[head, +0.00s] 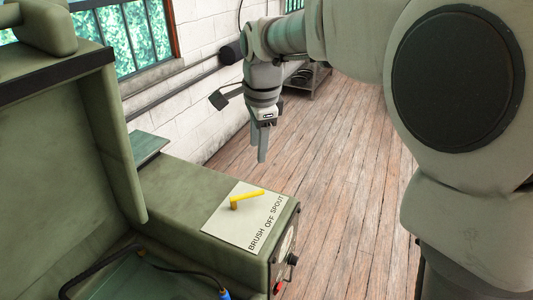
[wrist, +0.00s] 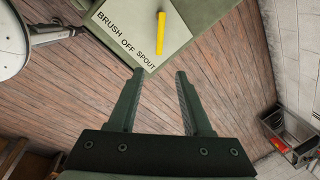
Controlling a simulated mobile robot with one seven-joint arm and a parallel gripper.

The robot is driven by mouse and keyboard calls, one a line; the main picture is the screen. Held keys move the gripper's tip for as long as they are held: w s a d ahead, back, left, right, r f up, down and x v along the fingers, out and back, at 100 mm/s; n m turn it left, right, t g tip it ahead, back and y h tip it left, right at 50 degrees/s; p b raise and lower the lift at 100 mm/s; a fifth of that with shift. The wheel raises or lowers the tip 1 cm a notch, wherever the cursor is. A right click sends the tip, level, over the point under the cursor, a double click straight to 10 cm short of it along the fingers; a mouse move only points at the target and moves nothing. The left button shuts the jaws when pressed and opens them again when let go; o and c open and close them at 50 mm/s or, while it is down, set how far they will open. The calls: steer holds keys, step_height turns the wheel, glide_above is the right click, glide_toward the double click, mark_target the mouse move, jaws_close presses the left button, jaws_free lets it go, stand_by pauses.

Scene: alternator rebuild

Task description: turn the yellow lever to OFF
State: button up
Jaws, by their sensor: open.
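The yellow lever (head: 248,199) sits on a pale label plate (head: 222,224) on top of a green cabinet. The plate reads BRUSH, OFF, SPOUT along one edge, and the lever's free end points towards SPOUT. In the wrist view the lever (wrist: 161,36) stands near the top, its lower end by the word SPOUT. My gripper (head: 262,156) hangs fingers down beyond the lever in the head view, apart from it. In the wrist view my gripper (wrist: 160,73) has its fingers apart, empty, just below the lever and plate edge.
The green cabinet (head: 170,190) has a gauge and knobs on its front face. A raised green lid (head: 50,130) stands at the left, with a dark cable (head: 100,262) below it. The wooden floor (head: 350,160) to the right is open. A metal rack (head: 308,78) stands at the back.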

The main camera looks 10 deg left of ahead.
mark_target(256, 193)
steer(key=w+f, duration=0.1)
steer(key=f, duration=0.4)
steer(key=w+f, duration=0.1)
steer(key=f, duration=0.4)
steer(key=w+a+f, duration=0.1)
steer(key=f, duration=0.5)
steer(key=shift+a, duration=0.1)
jaws_close()
stand_by(0.7)
